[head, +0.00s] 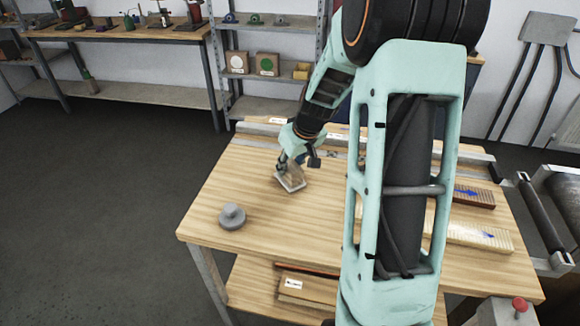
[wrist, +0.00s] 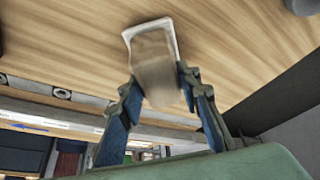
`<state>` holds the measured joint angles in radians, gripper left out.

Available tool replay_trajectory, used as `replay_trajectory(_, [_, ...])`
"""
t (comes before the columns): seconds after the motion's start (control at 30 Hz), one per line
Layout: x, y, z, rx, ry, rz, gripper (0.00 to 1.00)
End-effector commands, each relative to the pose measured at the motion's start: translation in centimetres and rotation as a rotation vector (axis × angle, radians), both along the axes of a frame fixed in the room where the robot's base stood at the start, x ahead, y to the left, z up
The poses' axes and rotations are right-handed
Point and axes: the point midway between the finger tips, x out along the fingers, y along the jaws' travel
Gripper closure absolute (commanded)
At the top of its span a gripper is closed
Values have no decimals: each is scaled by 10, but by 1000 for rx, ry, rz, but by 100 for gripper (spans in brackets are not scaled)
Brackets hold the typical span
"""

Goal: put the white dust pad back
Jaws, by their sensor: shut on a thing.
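The white dust pad (head: 290,184) is a flat white-edged pad with a tan, block-like grip, over the left back part of the wooden table. My gripper (head: 291,164) is shut on its grip from above. The wrist view shows the pad's pale rim (wrist: 130,37) beyond the tan grip, with the two fingers of my gripper (wrist: 158,82) on either side of it. I cannot tell whether the pad touches the table top or hangs just above it.
A grey knobbed disc (head: 232,218) stands near the table's (head: 265,245) left front. A rail with labels (head: 262,130) runs along the back edge. The table around the pad is clear.

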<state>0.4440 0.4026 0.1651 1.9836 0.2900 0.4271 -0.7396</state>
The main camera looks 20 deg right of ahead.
Motion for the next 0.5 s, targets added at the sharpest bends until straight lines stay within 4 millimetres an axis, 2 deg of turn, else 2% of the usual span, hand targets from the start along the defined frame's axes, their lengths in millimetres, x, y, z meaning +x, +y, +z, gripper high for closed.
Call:
replay_trajectory(0.17, [0, 0, -4, 0, -1, 0, 91])
replay_trajectory(0.2, [0, 0, -4, 0, 0, 1, 68])
replay_trajectory(0.37, [0, 0, -3, 0, 0, 1, 51])
replay_trajectory(0.5, [0, 0, -3, 0, 0, 0, 51])
